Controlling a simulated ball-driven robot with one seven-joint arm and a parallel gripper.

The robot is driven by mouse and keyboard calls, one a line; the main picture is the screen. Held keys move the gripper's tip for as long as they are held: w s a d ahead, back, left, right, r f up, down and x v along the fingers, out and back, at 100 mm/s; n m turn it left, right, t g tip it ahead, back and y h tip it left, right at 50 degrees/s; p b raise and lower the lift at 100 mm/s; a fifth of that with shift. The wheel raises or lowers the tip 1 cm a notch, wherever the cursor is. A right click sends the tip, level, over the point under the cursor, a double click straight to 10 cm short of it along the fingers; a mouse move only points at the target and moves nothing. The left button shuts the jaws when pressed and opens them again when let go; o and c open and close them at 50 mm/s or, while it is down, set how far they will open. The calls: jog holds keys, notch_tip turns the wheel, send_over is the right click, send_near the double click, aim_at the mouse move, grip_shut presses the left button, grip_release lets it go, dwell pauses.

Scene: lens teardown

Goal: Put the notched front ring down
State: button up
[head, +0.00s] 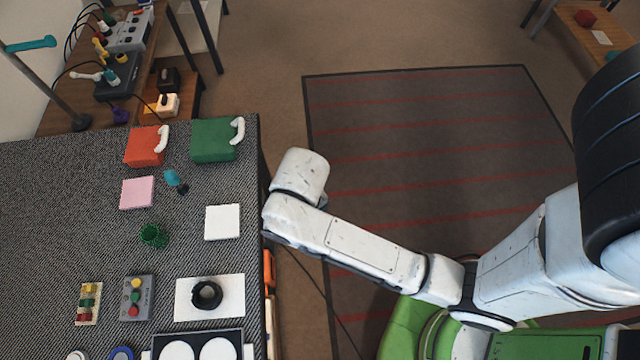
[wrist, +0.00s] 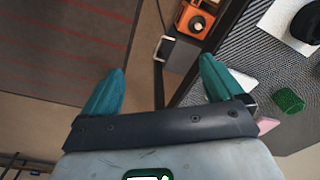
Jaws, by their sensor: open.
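A black ring (head: 207,294), which looks like the notched front ring, lies flat on a white sheet (head: 234,312) near the right edge of the table. A dark shape, probably this ring (wrist: 306,25), shows at the upper right of the wrist view on white. My gripper (wrist: 160,72) has its two teal fingers spread wide with nothing between them. It hangs over the floor beside the table edge, apart from the ring. In the head view my arm ends right of the table, and its fingers are hidden.
A tray with white discs (head: 198,345) lies just in front of the sheet. A white square (head: 222,222), a green mesh cup (head: 153,235), a pink pad (head: 137,193) and green (head: 214,141) and orange (head: 144,147) blocks lie farther back. Striped mat (head: 400,120) floor is clear.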

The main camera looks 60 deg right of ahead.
jog(key=s+d+r+n, duration=0.1)
jog(key=s+d+n, duration=0.3)
jog(key=s, duration=0.3)
jog(key=shift+s+d+r, duration=0.15)
jog(key=shift+s+d, duration=0.15)
jog(key=shift+d, duration=0.1)
